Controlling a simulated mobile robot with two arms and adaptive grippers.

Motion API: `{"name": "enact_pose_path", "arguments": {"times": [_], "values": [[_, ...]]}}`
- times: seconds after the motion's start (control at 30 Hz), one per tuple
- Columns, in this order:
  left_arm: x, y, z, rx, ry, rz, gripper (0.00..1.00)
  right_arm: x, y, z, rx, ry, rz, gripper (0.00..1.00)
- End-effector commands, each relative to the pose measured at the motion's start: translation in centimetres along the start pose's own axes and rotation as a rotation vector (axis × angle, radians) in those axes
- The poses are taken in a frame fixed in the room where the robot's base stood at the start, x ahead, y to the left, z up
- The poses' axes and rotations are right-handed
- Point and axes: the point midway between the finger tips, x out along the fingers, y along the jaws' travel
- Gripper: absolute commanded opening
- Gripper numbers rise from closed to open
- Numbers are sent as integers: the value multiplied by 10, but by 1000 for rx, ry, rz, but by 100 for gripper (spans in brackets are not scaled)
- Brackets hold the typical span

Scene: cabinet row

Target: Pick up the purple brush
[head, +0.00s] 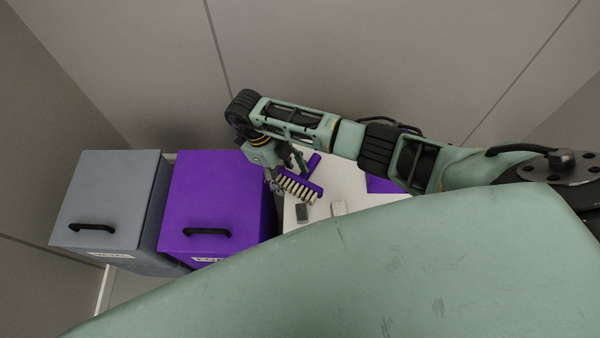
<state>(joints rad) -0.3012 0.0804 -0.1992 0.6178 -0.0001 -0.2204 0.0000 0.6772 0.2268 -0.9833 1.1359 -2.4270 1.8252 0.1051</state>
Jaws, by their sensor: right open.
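The purple brush (301,184) has a purple back and handle with rows of cream bristles. It is at the left part of a white surface (345,181), beside the purple cabinet, with its bristles facing the lower left. My right gripper (285,172) reaches down over the brush from above, its fingers close around the upper left of the brush. The gripper is open, and I cannot tell whether a finger touches the brush. Parts of the brush are hidden behind the fingers. My left gripper is not in view.
A purple cabinet (215,195) with a black handle stands left of the brush, and a grey cabinet (108,200) is farther left. A small dark block (302,212) and a small light block (339,208) are near the brush. A purple piece (378,184) shows at right.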

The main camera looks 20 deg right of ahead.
Motion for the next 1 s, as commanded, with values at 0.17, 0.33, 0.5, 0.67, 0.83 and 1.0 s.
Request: {"name": "enact_pose_path", "arguments": {"times": [0.17,0.33,0.5,0.67,0.83,1.0], "values": [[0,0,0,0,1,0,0,0,0,0,0,-1,0,57],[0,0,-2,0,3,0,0,0,0,0,-1,-1,0,42],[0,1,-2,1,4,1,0,0,1,0,-1,0,1,27],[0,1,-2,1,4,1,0,0,1,0,-1,0,1,13],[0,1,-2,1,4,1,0,1,1,0,-1,1,2,6],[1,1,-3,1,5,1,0,0,1,0,-1,2,2,6]]}}
